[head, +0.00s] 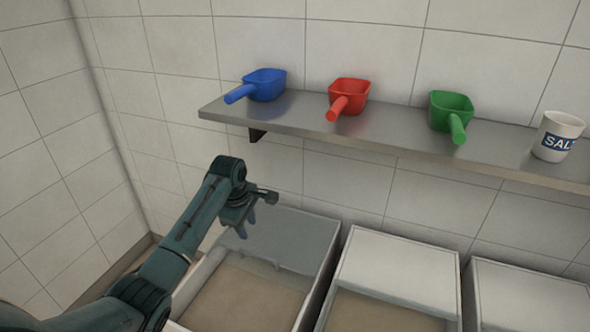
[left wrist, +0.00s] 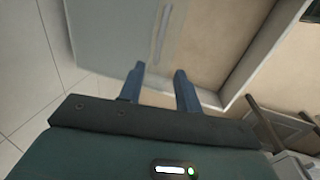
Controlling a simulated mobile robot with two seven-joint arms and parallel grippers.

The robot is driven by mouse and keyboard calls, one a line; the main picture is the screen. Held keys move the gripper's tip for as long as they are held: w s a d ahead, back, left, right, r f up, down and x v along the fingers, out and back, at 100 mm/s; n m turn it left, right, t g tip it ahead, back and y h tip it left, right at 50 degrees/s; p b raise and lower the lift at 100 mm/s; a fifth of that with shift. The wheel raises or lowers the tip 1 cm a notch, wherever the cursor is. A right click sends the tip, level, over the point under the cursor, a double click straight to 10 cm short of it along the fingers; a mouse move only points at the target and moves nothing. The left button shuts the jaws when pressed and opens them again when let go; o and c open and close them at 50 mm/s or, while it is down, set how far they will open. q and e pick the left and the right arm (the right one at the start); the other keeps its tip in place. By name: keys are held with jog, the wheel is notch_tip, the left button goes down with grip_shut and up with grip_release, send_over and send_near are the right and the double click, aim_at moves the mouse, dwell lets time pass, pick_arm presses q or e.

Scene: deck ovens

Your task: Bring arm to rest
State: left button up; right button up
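My left arm comes in from the left in the head view. The bin's pale contents and light rim lie beyond the fingers in that view. My right gripper is in neither view.
A steel wall shelf (head: 300,114) holds a blue scoop (head: 267,85), a red scoop (head: 349,93), a green scoop (head: 451,110) and a white salt pot (head: 557,136). A middle bin (head: 398,270) and a right bin (head: 530,295) stand beside the leftmost one. Tiled walls close off the left and back.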

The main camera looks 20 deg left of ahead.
pick_arm(q)
jog(key=s+d+f+m+t+h, duration=0.1)
jog(key=s+d+f+m+t, duration=0.3)
jog(key=s+d+f+m, duration=0.65)
jog(key=s+d+r+m+t+h, duration=0.1)
jog(key=s+m, duration=0.3)
jog(key=s, duration=0.4)
jog(key=s+d+r+m+t+h+p, duration=0.1)
jog(key=s+d+r+m+t, duration=0.1)
jog(key=s, duration=0.7)
jog(key=d+m+t, duration=0.1)
jog(key=d+m, duration=0.1)
jog(key=m, duration=0.1)
jog(key=shift+d+r, duration=0.3)
jog(key=shift+d, duration=0.05)
jog(key=shift+m, duration=0.25)
jog(key=shift+s, duration=0.1)
